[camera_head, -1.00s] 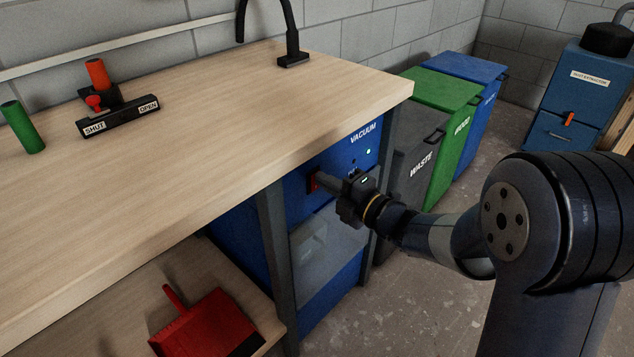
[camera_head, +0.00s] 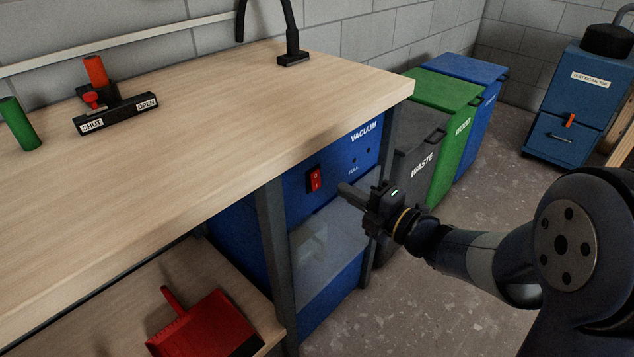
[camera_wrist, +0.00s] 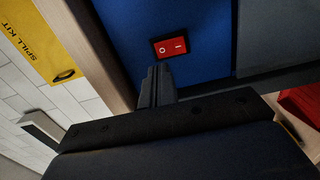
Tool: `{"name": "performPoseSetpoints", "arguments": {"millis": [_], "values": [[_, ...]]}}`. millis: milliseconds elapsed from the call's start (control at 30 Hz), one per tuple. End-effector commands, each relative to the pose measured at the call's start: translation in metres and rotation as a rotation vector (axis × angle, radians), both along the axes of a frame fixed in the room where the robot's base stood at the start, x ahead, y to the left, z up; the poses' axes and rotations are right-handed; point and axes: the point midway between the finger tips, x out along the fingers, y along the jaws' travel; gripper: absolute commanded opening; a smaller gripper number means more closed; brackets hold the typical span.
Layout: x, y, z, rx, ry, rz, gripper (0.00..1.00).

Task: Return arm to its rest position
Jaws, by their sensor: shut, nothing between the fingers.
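My gripper (camera_head: 343,188) is shut and empty, in front of the blue vacuum unit (camera_head: 290,190) under the workbench. In the head view it is apart from the red rocker switch (camera_head: 315,180), to the right of it. In the wrist view the shut fingers (camera_wrist: 157,84) point towards the red switch (camera_wrist: 171,46), which shows a circle and a line mark. My arm reaches in from the right side of the head view.
The workbench (camera_head: 200,150) overhangs the vacuum, with a leg (camera_head: 272,240) beside it. Grey waste, green wood and blue bins stand behind my gripper. A red dustpan (camera_head: 205,330) lies on the lower shelf. A blue dust extractor (camera_head: 580,100) stands at the back right.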

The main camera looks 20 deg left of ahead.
Motion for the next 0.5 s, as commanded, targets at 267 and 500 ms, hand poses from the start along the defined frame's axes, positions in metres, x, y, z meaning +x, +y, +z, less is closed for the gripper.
{"name": "performPoseSetpoints", "arguments": {"millis": [267, 500], "values": [[-0.0034, -0.0079, -0.0004, -0.001, 0.001, -0.001, 0.0], [-0.0028, -0.006, -0.0001, -0.001, 0.001, 0.0, 0.0]]}}
